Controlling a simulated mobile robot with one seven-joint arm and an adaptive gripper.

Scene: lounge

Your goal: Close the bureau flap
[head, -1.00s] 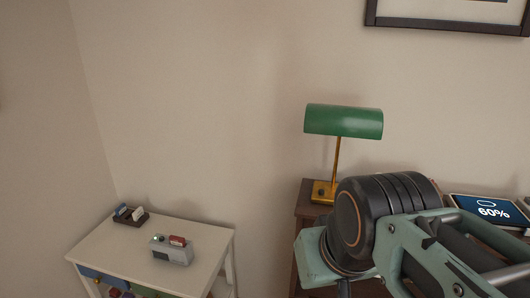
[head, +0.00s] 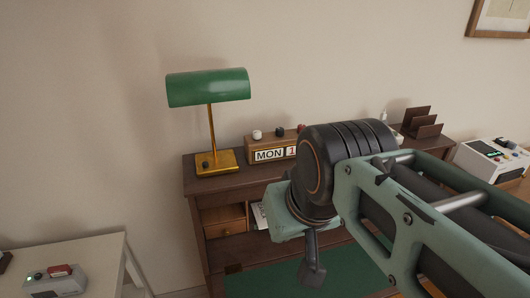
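The bureau (head: 190,190) is dark brown wood and stands against the wall, right of centre in the head view. Its flap (head: 262,281) is folded down open, with a green inner surface facing up; its front part runs out of the bottom of the picture. Inside the bureau I see a small drawer (head: 225,229) and a printed paper beside it. My arm crosses over the bureau's right part and hides much of it. My gripper (head: 312,272) shows as a dark piece pointing down above the green surface. Its fingers are too little visible to tell their state.
On the bureau top stand a green-shaded brass lamp (head: 208,88), a block calendar (head: 268,152) and a brown letter rack (head: 421,122). A white table (head: 100,260) with a grey device (head: 55,282) is at lower left. A white machine (head: 492,158) is at right.

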